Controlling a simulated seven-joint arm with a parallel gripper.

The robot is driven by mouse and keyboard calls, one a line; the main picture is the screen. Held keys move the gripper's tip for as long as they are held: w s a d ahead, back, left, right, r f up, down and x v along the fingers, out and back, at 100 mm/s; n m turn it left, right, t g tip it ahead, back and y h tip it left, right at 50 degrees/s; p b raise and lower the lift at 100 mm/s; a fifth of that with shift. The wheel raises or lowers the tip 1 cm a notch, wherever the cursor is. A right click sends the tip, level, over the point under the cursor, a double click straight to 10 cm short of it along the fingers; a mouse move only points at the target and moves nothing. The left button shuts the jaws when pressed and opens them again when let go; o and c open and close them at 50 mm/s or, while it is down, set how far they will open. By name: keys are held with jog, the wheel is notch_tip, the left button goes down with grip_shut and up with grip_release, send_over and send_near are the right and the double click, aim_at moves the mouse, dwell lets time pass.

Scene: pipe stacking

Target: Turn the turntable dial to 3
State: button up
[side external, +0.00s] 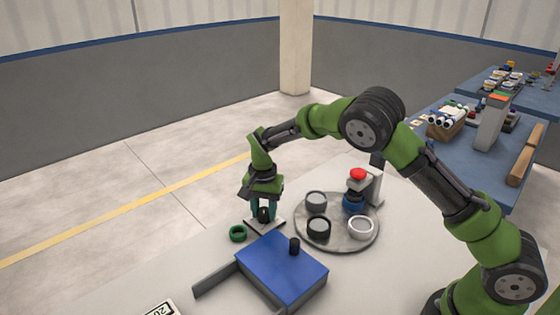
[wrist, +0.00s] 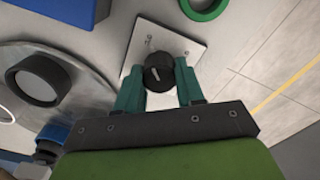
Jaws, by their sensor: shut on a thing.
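The black dial (wrist: 158,73) sits on a pale square plate (wrist: 190,47) with small screws, and a light pointer line shows on its top. My gripper (wrist: 159,82) is shut on the dial, one green finger on each side of it. In the side external view my gripper (side external: 263,212) reaches down from above to the dial's plate (side external: 268,228). The round grey turntable (side external: 337,241) stands just right of it and carries several ring-like pipe pieces, among them a black one (side external: 318,228) and a white one (side external: 361,227). No number marks are readable around the dial.
A green ring (side external: 237,233) lies left of the dial plate. A post with a red top (side external: 358,175) rises at the turntable's back edge. A display (side external: 158,309) lies at the front left.

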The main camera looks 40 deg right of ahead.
aim_at(264, 209)
jog(key=o, duration=1)
jog(key=shift+o, duration=0.2)
jog(key=shift+r, duration=0.1)
notch_tip(264, 209, up, 17)
